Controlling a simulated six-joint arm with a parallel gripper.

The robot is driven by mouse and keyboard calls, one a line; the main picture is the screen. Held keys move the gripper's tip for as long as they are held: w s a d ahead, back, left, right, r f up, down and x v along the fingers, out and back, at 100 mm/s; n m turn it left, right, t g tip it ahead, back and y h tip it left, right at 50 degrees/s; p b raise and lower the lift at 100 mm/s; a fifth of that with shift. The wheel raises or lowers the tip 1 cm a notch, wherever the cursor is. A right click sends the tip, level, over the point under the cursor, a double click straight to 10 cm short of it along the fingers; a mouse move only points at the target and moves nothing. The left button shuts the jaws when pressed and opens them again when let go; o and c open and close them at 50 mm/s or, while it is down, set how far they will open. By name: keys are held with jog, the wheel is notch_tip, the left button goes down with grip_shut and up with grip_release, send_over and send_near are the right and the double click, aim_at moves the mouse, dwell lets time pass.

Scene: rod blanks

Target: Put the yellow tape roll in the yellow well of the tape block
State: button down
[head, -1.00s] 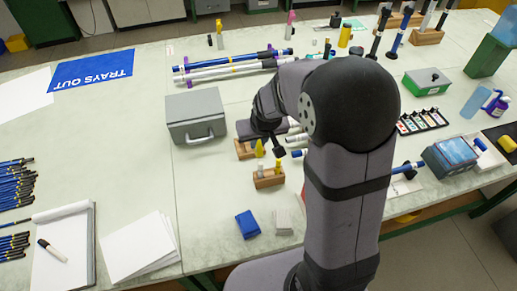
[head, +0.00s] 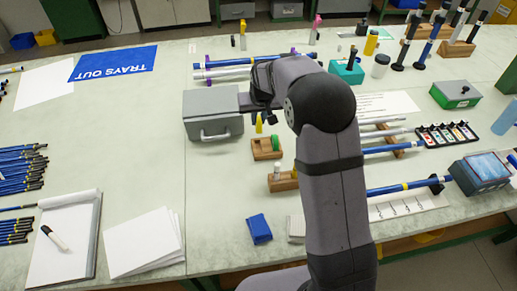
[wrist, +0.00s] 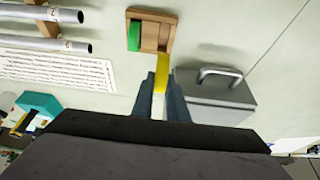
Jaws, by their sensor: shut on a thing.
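My gripper (wrist: 160,95) is shut on the yellow tape roll (wrist: 161,72), seen as a narrow yellow strip between the fingers in the wrist view. In the head view, the yellow tape roll (head: 259,125) hangs below my wrist, just behind the wooden tape block (head: 262,155). The block (wrist: 152,17) lies just beyond the fingertips in the wrist view. A green roll (wrist: 134,36) sits at one end of it, and the rest of its recess looks empty. I cannot tell which well is yellow, or whether the held roll touches the block.
A grey metal box (head: 213,128) with a handle stands close beside the block, left in the head view. A second wooden stand (head: 283,183) is in front, partly behind my arm. A blue block (head: 259,228) lies nearer. Rods lie to the right.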

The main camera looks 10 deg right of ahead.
aim_at(260, 131)
jog(key=shift+f+p, duration=1.35)
jog(key=shift+f, duration=3.55)
jog(key=shift+f, duration=0.15)
jog(key=c, duration=1.7)
grip_release()
jog(key=shift+c, duration=0.2)
jog(key=shift+s+r, duration=0.1)
jog(key=shift+r, duration=0.4)
jog(key=b+v, duration=0.2)
jog(key=v, duration=0.9)
jog(key=shift+s+r+b, duration=0.15)
jog(key=shift+b, duration=0.15)
jog(key=s+d+f+g, duration=0.1)
jog(key=s+g, duration=0.1)
jog(key=s, duration=1.3)
jog(key=s+d+f+g, duration=0.1)
jog(key=s+d+g, duration=0.1)
jog(key=s, duration=1.3)
jog(key=shift+f+g, duration=0.3)
jog(key=shift+f, duration=0.1)
